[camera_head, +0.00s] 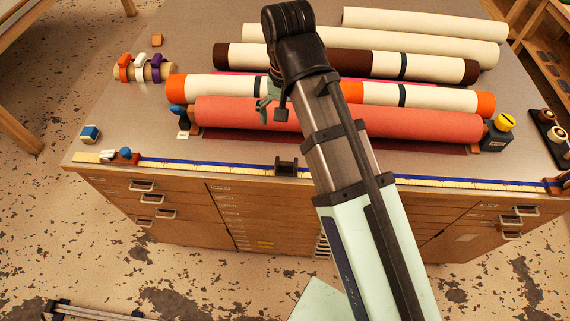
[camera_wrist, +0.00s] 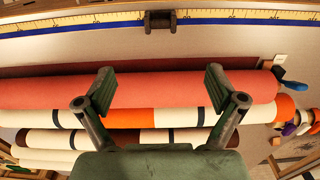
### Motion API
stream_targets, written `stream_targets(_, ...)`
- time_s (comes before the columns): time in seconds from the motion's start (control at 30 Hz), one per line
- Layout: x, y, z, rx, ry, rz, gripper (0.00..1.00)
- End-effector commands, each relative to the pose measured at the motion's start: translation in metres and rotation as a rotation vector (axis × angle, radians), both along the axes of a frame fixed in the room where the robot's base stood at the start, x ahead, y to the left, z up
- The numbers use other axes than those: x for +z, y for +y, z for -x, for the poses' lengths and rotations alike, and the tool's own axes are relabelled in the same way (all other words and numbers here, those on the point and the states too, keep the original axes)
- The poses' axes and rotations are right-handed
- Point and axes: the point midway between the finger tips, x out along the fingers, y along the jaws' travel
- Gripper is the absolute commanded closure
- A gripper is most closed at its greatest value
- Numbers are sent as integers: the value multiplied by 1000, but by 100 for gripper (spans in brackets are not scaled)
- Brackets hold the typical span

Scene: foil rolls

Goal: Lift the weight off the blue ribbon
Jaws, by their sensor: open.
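A long blue ribbon-like strip (camera_head: 220,166) runs along the front edge of the worktop beside a yellow measuring strip. A small dark block with raised ends (camera_head: 287,166), which looks like the weight, sits across it near the middle. In the wrist view the dark block (camera_wrist: 160,22) lies on the blue strip (camera_wrist: 230,21) at the top centre. My gripper (camera_head: 272,110) is open and empty over the coral roll, behind the block and apart from it. In the wrist view my gripper (camera_wrist: 160,85) has its fingers spread wide, with the coral roll beyond them.
The coral roll (camera_head: 430,120) and several white, orange and brown rolls fill the worktop behind the strip. A dark block with a yellow knob (camera_head: 498,132) stands at the right. A red-based piece (camera_head: 122,155) sits at the strip's left. Bare worktop lies between roll and strip.

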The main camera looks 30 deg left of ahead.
Motion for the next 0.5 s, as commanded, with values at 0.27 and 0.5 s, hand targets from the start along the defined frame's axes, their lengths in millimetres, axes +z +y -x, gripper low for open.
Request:
stream_targets(0.27,-42,-1,0,-1,1,0,6)
stream_targets(0.5,-74,-2,0,-2,1,2,6)
